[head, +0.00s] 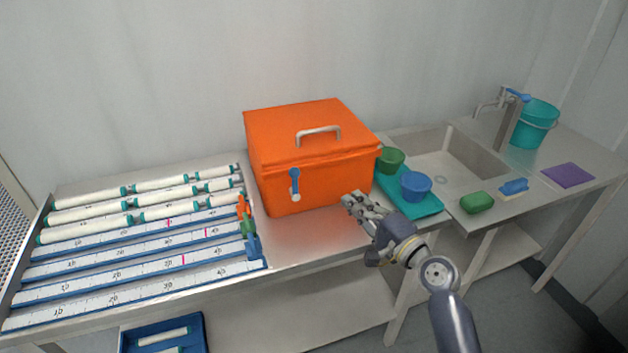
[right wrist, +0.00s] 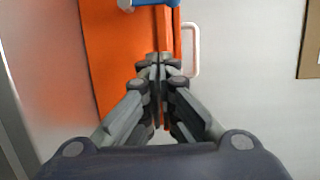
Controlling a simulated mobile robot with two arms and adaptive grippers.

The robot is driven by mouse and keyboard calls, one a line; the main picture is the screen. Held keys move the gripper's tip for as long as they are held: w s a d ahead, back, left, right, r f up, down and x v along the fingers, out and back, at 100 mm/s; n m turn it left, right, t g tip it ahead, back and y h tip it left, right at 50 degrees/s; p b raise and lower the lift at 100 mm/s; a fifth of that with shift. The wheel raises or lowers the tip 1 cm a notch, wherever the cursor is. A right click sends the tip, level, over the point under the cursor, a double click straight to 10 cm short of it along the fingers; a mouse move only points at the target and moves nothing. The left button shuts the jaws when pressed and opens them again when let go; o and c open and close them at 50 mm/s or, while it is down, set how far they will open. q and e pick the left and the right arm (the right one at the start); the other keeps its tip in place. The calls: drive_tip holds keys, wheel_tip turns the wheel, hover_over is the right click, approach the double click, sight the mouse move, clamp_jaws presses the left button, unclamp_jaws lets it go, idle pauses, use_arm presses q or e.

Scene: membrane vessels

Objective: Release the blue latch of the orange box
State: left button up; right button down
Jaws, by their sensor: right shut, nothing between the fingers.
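The orange box (head: 330,165) stands closed on the metal counter, with a pale handle (head: 318,132) on its lid. Its blue latch (head: 295,180) is on the front face, upright, across the lid seam, with a pale piece at its lower end. My right gripper (head: 350,200) is shut and empty, in front of the box's right part and to the right of the latch. In the right wrist view the shut fingers (right wrist: 158,62) point at the orange box (right wrist: 115,60), and part of the blue latch (right wrist: 150,3) shows at the top edge. My left gripper is not in view.
A rack (head: 140,285) with white tubes and blue rulers lies left of the box. A teal tray (head: 425,208) with a green bowl (head: 391,159) and a blue bowl (head: 415,185) stands close right. A sink (head: 450,160) lies beyond. The counter before the box is clear.

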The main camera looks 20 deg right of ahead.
sight(295, 185)
drive_tip(key=p+x, duration=0.2)
drive_tip(key=x, duration=0.8)
drive_tip(key=shift+w, duration=0.25)
use_arm(q)
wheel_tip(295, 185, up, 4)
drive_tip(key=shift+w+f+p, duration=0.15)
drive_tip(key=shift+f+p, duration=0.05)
drive_tip(key=shift+p, duration=0.65)
use_arm(e)
drive_tip(key=a, duration=0.4)
drive_tip(key=shift+s+f, duration=0.15)
drive_tip(key=shift+s, duration=0.1)
